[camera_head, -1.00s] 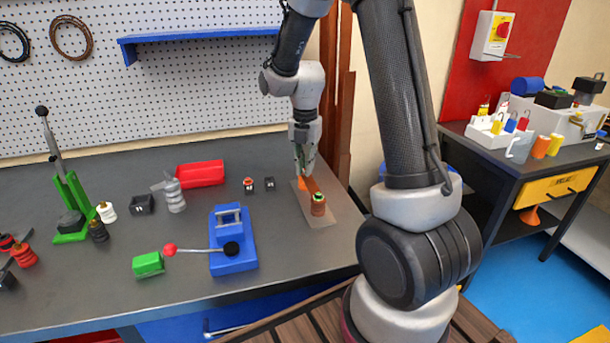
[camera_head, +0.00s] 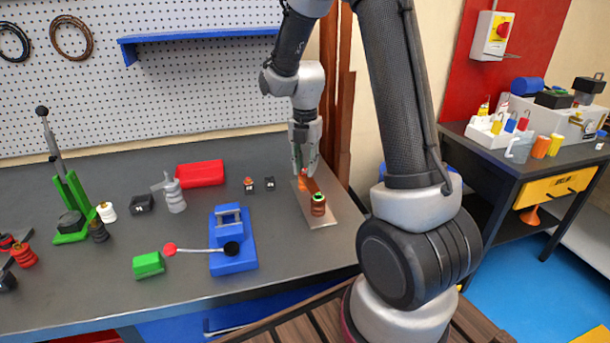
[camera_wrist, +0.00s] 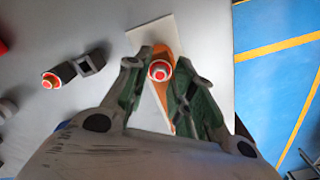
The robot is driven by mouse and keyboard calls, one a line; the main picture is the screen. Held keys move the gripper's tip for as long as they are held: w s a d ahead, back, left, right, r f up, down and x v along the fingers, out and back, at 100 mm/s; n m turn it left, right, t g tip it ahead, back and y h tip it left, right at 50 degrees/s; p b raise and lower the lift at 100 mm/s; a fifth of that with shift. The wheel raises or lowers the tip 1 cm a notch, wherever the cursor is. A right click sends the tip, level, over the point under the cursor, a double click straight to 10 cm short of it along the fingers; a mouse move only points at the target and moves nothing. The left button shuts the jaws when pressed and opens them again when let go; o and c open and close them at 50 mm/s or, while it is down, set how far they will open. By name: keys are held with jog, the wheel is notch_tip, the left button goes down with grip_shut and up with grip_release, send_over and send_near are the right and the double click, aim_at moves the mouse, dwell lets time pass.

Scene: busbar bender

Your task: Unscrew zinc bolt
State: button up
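A pale mounting plate (camera_head: 337,213) lies at the right end of the bench. On it a brown-orange post with a green ring on top (camera_head: 318,205) stands nearest, and a copper-coloured bar (camera_head: 311,186) runs back from it under my gripper (camera_head: 305,170). In the wrist view, my gripper (camera_wrist: 166,58) points down with its green fingers apart. A round head with a red ring and pale centre (camera_wrist: 159,70) shows between them, above the orange bar (camera_wrist: 159,94). It may be the zinc bolt; I cannot tell for sure. Whether the fingers touch it is unclear.
A red bin (camera_head: 200,173), two small dark blocks and a grey stack (camera_head: 174,196) lie left of the plate. A blue bender (camera_head: 232,240) with a long lever, a green block (camera_head: 148,264) and a green press (camera_head: 72,205) stand further left. A brown upright stands behind the arm.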

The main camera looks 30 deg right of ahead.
jog(key=m, duration=0.2)
jog(key=shift+m, duration=0.4)
jog(key=m, duration=0.4)
jog(key=shift+m, duration=0.8)
jog(key=m, duration=0.3)
jog(key=shift+m, duration=1.4)
